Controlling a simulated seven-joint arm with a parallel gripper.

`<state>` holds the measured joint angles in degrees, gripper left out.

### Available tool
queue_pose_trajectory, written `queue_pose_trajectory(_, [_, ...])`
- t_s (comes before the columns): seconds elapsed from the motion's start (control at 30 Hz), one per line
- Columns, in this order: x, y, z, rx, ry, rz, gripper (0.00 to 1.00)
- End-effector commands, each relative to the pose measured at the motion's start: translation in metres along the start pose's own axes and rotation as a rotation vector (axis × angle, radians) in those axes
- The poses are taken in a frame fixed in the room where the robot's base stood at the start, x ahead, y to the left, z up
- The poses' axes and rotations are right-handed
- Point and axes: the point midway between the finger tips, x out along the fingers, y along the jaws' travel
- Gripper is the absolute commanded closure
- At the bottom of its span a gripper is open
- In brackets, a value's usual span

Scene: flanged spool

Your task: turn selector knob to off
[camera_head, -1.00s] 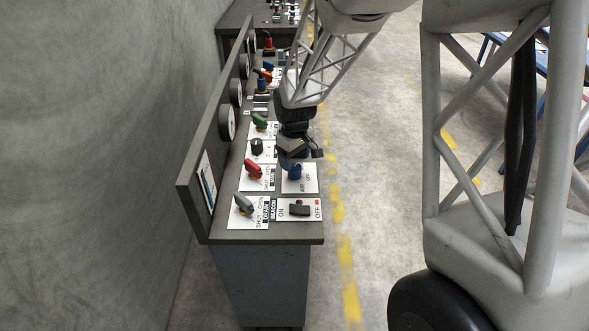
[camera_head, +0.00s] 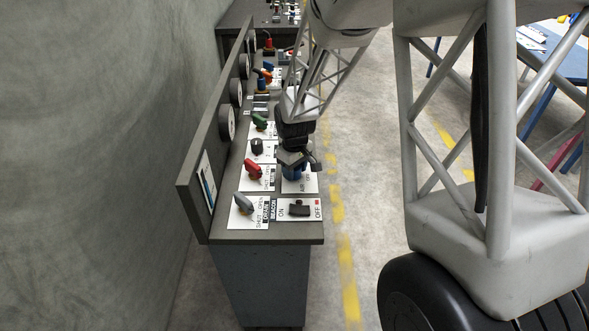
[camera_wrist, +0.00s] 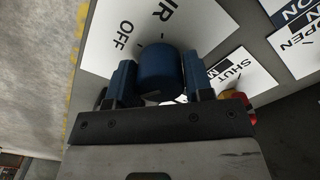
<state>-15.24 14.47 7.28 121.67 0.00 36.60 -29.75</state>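A blue knob (camera_wrist: 160,72) stands on a white plate lettered "AIR" and "OFF" (camera_wrist: 118,30) in the wrist view. My gripper (camera_wrist: 160,82) has one blue finger at each side of this knob. The fingers look very close to its sides, but I cannot tell whether they press on it. In the head view my gripper (camera_head: 293,168) is over the blue knob and hides most of it. A black knob (camera_head: 299,209) sits on the "BEACON" plate with "ON" at left and "OFF" at right, nearer the panel's front edge.
A red handle (camera_head: 253,168), a grey handle (camera_head: 243,203), a green handle (camera_head: 260,121) and a small black knob (camera_head: 256,146) stand left of my gripper on the bench. An upright panel with round gauges (camera_head: 227,123) borders the bench at left. Open floor lies to the right.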

Motion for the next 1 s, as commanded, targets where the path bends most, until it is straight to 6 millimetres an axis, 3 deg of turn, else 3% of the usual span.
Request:
queue_pose_trajectory(0.03, [-0.0001, 0.0, 0.0, 0.0, 0.0, 0.0, 0.6])
queue_pose_trajectory(0.17, [-0.0001, 0.0, -0.0001, 0.0, 0.0, 0.0, 0.8])
queue_pose_trajectory(0.57, [-0.0008, 0.0003, -0.0004, 0.05, 0.001, 0.001, 0.8])
queue_pose_trajectory(1.0, [-0.0013, 0.0004, -0.0006, 0.337, 0.003, 0.001, 0.8])
